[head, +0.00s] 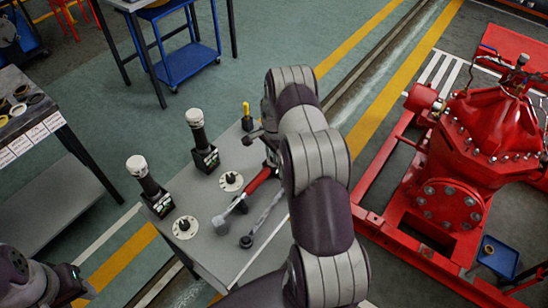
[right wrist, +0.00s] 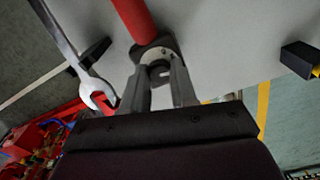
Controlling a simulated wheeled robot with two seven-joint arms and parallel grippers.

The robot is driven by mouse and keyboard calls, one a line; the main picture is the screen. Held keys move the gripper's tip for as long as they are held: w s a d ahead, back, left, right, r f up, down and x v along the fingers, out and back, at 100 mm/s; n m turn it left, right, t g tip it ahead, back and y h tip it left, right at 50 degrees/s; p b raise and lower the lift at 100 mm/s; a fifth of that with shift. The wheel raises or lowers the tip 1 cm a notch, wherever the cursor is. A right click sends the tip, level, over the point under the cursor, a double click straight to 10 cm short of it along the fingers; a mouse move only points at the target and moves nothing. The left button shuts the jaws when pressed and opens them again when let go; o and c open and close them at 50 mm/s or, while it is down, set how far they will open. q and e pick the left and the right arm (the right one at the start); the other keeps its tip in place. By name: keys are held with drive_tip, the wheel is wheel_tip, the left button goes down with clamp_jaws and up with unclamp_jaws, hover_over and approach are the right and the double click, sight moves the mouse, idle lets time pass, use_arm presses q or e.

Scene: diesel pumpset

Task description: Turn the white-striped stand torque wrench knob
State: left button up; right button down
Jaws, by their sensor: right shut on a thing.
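A tool with a red handle (head: 258,182) and a grey head (head: 222,219), seemingly the torque wrench, lies over the grey table (head: 215,255). In the right wrist view its red shaft (right wrist: 132,18) runs down to a dark end knob with a pale ring (right wrist: 156,58). My right gripper (right wrist: 160,82) is shut on that knob, one finger on each side; in the head view my arm partly hides this end. I cannot make out a white stripe. My left gripper (head: 78,282) is at the lower left, away from the table; its jaw opening is unclear.
Two black upright tools with white caps (head: 195,118) (head: 137,163) stand in black holders. Two white dials (head: 231,181) (head: 185,227) lie nearby. A wrench (head: 265,218) lies beside the red handle. A yellow-handled tool (head: 246,112) stands behind. The red pumpset (head: 455,200) is at right.

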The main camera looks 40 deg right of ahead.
drive_tip(key=shift+m+b, duration=0.4)
drive_tip(key=shift+m, duration=0.4)
drive_tip(key=c, duration=0.9)
unclamp_jaws()
drive_tip(key=shift+r, duration=0.1)
drive_tip(key=shift+r, duration=0.3)
wheel_tip(320, 180, up, 12)
drive_tip(key=b, duration=0.2)
drive_tip(key=shift+b, duration=0.4)
